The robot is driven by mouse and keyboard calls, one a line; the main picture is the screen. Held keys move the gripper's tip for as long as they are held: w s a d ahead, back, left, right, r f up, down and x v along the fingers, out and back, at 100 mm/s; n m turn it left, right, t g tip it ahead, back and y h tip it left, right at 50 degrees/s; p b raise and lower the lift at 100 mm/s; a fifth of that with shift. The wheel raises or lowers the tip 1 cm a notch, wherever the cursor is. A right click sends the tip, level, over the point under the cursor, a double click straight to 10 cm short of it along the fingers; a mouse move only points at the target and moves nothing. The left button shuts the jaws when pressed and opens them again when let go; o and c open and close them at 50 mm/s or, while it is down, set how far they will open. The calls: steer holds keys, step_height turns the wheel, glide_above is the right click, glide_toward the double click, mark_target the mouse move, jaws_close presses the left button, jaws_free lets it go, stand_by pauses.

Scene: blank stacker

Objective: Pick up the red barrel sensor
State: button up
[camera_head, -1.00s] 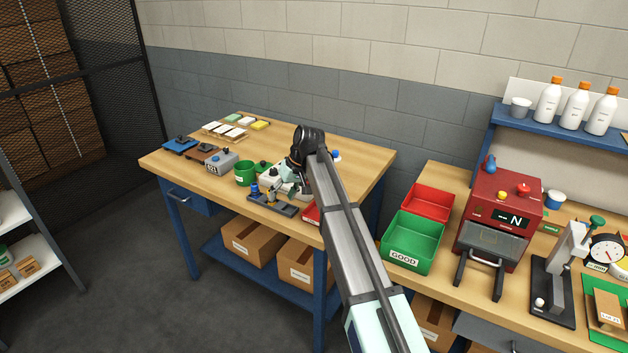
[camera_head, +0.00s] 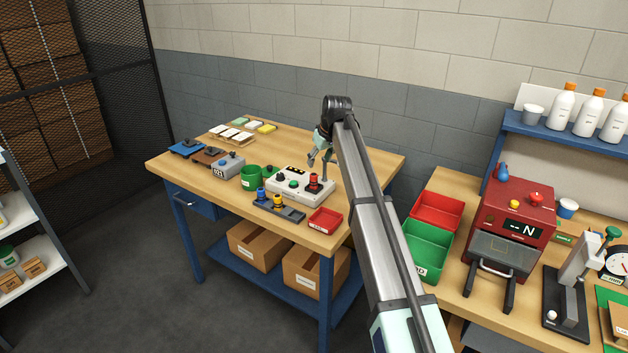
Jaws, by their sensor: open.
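The red barrel sensor (camera_head: 314,182) stands upright on the right part of the white test box (camera_head: 290,193), on the left workbench. A dark rack (camera_head: 292,214) in front of the box holds a blue barrel sensor (camera_head: 261,194) and a yellow one (camera_head: 277,201). My gripper (camera_head: 318,163) is open and empty. It hangs just above and behind the red sensor in the picture, with its fingers pointing down. The exact gap between them is hard to tell.
A small red tray (camera_head: 325,221) sits at the bench's front right corner. The bench right of the box is mostly clear. Red and green bins (camera_head: 426,250) and a red machine (camera_head: 513,215) stand on the right bench.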

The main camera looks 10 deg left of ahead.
mark_target(314, 174)
steer(key=shift+p+x, duration=1.35)
steer(key=shift+x, duration=2.9)
jaws_close()
